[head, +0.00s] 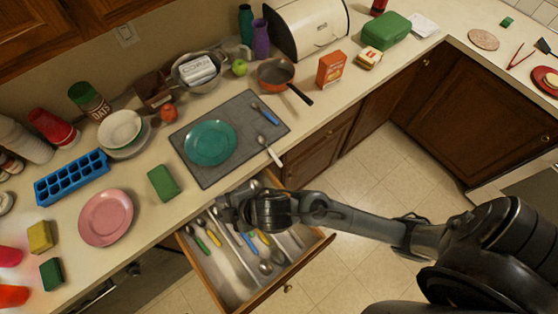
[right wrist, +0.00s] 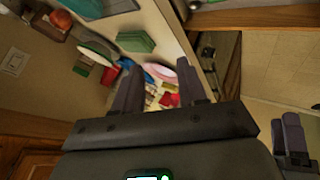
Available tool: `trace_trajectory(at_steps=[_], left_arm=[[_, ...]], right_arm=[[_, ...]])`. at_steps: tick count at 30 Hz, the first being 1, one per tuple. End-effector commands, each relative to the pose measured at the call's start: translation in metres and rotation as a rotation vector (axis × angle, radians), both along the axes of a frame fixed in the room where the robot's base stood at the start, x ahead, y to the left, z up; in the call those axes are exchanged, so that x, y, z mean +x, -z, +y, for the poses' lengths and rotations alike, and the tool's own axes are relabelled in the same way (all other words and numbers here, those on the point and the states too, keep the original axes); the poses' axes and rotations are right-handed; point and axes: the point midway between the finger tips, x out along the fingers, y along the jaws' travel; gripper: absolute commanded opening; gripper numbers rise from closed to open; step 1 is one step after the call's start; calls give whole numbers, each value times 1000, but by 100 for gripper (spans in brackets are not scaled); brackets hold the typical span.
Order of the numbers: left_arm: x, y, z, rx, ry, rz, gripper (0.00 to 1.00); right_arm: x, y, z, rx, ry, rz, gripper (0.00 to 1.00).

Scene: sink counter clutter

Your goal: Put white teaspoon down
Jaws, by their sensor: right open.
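In the head view a teaspoon with a white handle (head: 275,158) lies at the right front edge of the grey mat (head: 218,178), its handle reaching past the mat onto the counter. My right gripper (head: 226,208) is open over the back of the pulled-out drawer (head: 273,287), apart from this spoon. In the right wrist view its two dark fingers (right wrist: 160,92) stand apart, with nothing seen between them but distant counter items. The drawer holds several spoons and other cutlery with coloured handles; my gripper and forearm hide part of it.
A teal plate (head: 211,143) and a blue-handled spoon (head: 265,114) lie on the mat. A green sponge (head: 163,182) and a pink plate (head: 106,217) are to its left. A pan (head: 276,73) stands behind.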

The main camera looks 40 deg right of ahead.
Motion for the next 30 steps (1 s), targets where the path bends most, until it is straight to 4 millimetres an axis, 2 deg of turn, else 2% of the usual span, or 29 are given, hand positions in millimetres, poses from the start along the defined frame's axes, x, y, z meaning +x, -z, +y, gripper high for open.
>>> trace_trajectory(at_steps=[3,6,9,11,12,18,30], left_arm=[[0,0,0,1,1,0,59],[0,0,0,1,1,1,59],[0,0,0,0,1,1,59],[0,0,0,0,0,1,59],[0,0,0,-1,0,1,59],[0,0,-2,-8,-5,1,59],[0,0,-3,-12,-7,2,59]], right_arm=[[-32,15,-54,109,337,186,41],[-63,28,-95,164,577,319,41],[-93,38,-126,197,764,424,41],[-108,41,-139,210,847,468,41],[-116,44,-146,217,893,492,46],[-136,47,-162,228,995,547,47],[-136,47,-162,227,992,546,47]])
